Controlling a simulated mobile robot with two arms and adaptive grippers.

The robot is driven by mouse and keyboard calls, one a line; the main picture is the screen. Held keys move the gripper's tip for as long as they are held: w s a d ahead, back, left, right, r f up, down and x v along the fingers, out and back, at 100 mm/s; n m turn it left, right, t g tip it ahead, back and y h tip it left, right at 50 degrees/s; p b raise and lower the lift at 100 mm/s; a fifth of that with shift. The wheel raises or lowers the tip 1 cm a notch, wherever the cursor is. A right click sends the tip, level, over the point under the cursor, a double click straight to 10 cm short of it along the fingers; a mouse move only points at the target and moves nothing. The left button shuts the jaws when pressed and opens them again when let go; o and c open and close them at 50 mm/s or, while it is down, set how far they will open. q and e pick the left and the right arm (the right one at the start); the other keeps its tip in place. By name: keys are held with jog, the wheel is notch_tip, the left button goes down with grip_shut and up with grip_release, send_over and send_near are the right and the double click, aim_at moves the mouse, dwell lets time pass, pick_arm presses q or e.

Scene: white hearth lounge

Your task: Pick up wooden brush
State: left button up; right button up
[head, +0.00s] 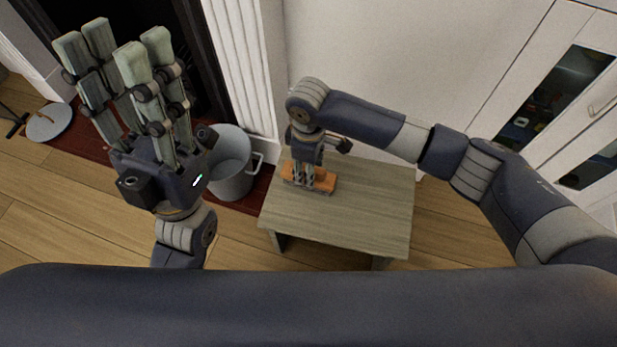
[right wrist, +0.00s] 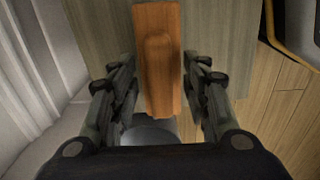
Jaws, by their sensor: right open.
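The wooden brush (head: 322,183) is orange-brown and lies on a small wooden table (head: 365,205). My right gripper (head: 309,184) points down over it, and its fingers hide part of the brush in the head view. In the right wrist view the brush (right wrist: 158,65) runs lengthwise between the two open fingers of the gripper (right wrist: 158,88), with a gap on each side. I cannot tell whether the fingertips touch the table. My left gripper (head: 118,50) is raised at the left with its fingers apart and nothing between them.
A grey metal bucket (head: 232,165) stands on the hearth close to the left of the table. A round grey lid-like thing (head: 49,122) lies at the far left. White cabinets (head: 540,110) with glass panes stand at the right. Wood floor (head: 100,220) is clear in front.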

jog(key=shift+f, duration=0.15)
grip_shut()
dwell(0.4)
